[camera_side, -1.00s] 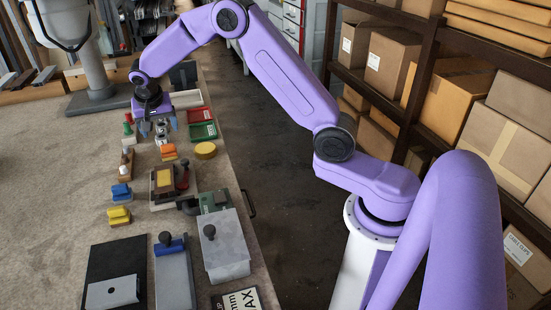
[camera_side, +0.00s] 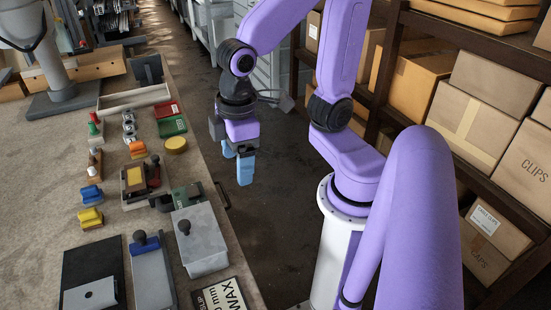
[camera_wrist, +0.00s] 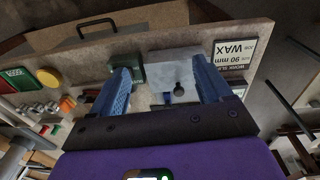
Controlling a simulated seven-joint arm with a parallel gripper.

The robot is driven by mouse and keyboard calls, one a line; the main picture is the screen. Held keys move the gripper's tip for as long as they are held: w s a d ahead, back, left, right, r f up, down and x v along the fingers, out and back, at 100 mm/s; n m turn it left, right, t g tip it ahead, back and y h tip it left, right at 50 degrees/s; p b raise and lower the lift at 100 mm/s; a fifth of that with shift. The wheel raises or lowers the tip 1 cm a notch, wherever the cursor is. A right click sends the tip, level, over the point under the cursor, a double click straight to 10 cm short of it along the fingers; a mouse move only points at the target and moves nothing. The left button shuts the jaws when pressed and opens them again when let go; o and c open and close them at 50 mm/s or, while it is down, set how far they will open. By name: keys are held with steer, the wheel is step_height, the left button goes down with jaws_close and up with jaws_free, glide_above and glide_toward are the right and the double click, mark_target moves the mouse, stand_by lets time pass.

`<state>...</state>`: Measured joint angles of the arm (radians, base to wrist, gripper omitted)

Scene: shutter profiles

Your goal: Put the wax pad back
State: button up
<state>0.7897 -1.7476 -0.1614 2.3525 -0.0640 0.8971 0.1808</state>
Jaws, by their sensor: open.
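A round yellow pad (camera_side: 176,144) lies flat on the bench near its right edge; it also shows at the left of the wrist view (camera_wrist: 50,78). A rectangular yellow pad (camera_side: 135,176) sits in a dark-framed block. I cannot tell which of these is the wax pad. A card reading "90 mm WAX" (camera_side: 221,297) lies at the bench's near end, also in the wrist view (camera_wrist: 232,52). My gripper (camera_side: 245,172) is open and empty, with blue fingers, past the bench's right edge. The wrist view shows the fingers apart (camera_wrist: 161,68).
A grey lidded box (camera_side: 201,243) and a blue-topped plate with a dark knob (camera_side: 152,273) stand near the card. Red (camera_side: 167,110) and green (camera_side: 172,127) trays lie farther back. Orange, blue and yellow blocks line the bench. Shelves with boxes (camera_side: 410,75) stand right.

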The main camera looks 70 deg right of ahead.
steer(key=s+d+n, duration=0.3)
steer(key=s, duration=0.3)
steer(key=shift+s+f+g, duration=0.3)
steer(key=shift+s+f, duration=0.1)
steer(key=shift+f, duration=0.05)
